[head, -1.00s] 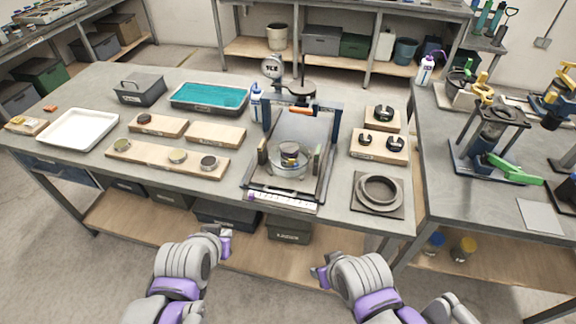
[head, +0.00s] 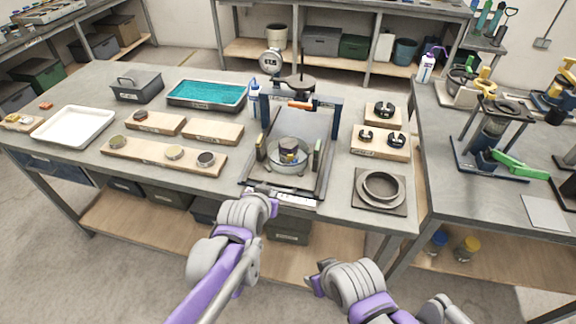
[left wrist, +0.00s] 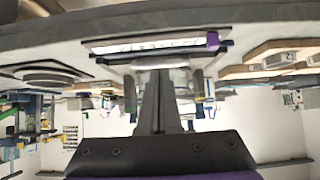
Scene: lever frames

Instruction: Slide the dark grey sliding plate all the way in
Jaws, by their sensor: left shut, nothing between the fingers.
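The dark grey sliding plate (head: 300,185) lies at the front of a press-like frame with blue posts (head: 265,120) on the bench. A glass dish (head: 288,166) with a dark cylinder stands on it. A white scale strip (head: 288,200) runs along the front; it also shows in the left wrist view (left wrist: 150,44). My left gripper (head: 270,203) is shut and empty, just in front of the strip's left half, and partly hides it. Its fingers (left wrist: 160,80) point towards the plate's front; contact cannot be told. My right gripper (head: 318,284) hangs before the bench, its fingers unclear.
Boards with small pucks (head: 165,154) lie left of the frame. A square plate with a ring (head: 381,188) and boards with dark clamps (head: 380,142) lie to the right. A white tray (head: 74,126) and a teal tray (head: 206,94) stand further left.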

